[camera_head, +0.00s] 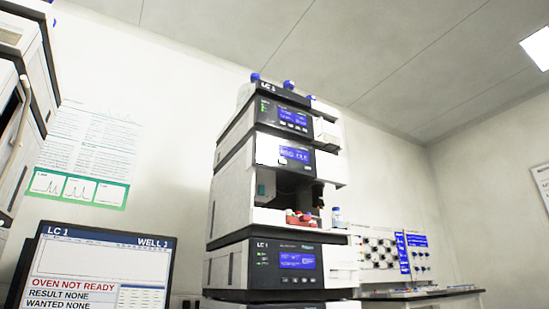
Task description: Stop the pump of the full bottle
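A tall column stack (232,190) labelled LC 1 stands in the middle of the head view. Its upper module (293,117) and the module below it (296,156) have lit blue screens with small buttons. A lower LC 1 module (297,261) also has a lit blue screen and green marks. Blue-capped bottles (288,84) stand on top, mostly hidden by the top edge. I cannot tell which bottle is full or which module is the pump. Neither gripper is in view.
A monitor (95,265) at lower left reads LC 1, WELL 1 and OVEN NOT READY. Red-based vials (300,217) sit in the open bay. Another stack (22,95) rises at far left. A bench (420,293) and blue panel (404,253) are at right.

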